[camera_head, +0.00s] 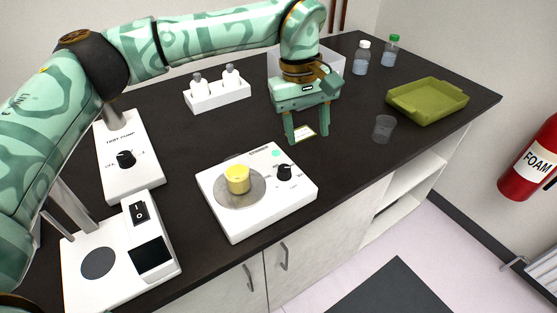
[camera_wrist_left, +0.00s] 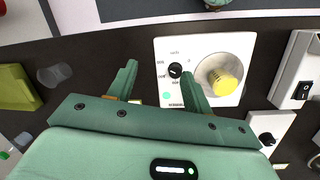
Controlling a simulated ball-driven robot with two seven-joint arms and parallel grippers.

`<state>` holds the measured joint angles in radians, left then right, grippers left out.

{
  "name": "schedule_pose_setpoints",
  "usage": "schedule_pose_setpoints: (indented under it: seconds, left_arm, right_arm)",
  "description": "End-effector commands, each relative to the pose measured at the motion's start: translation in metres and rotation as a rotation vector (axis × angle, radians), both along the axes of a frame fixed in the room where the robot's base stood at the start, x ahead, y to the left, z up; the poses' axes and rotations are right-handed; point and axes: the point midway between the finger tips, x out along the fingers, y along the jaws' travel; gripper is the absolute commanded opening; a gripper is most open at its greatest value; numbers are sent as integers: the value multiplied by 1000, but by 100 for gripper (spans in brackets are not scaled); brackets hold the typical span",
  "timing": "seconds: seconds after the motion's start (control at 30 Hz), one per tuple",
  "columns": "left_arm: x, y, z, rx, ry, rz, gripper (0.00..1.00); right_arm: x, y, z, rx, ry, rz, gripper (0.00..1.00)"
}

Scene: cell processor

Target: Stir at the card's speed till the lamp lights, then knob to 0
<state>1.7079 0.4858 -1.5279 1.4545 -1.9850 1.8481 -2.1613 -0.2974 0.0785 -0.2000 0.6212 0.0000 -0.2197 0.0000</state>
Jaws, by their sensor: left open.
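The white stirrer (camera_head: 245,222) stands on the dark counter, with a yellow-topped vessel (camera_head: 238,179) on its round grey plate. Its black knob (camera_head: 285,172) is at the right side of the top, and a small mint-green disc (camera_head: 276,154), perhaps the lamp, lies behind it. I cannot tell whether it is lit. The knob also shows in the left wrist view (camera_wrist_left: 175,70). A small card (camera_head: 303,132) shows between my left fingers; its writing is unreadable. My left gripper (camera_head: 307,138) is open, pointing down behind the stirrer, apart from the knob. My right gripper is out of view.
A white pump unit (camera_head: 130,180) and a switched device (camera_head: 98,235) stand left. A white bottle rack (camera_head: 218,96) is behind. A clear cup (camera_head: 384,128), green tray (camera_head: 428,101) and two bottles stand right. Counter is bare between stirrer and cup.

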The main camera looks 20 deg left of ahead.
Motion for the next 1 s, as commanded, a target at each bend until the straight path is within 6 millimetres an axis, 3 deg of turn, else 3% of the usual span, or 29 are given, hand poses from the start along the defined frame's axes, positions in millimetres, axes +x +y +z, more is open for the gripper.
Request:
schedule_pose_setpoints:
  seconds: [0.03,0.1,0.27,0.8,1.0]
  left_arm:
    - [6,18,9,70,-25,-5,50]
    - [9,35,19,136,-39,-9,50]
    - [10,45,15,177,-43,-11,50]
    - [8,44,-111,172,-39,-11,50]
    - [9,43,-134,172,-43,-12,50]
  right_arm:
    - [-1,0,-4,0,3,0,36]
    - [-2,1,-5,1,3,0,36]
    - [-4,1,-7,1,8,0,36]
    - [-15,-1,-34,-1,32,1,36]
    - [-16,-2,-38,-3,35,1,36]
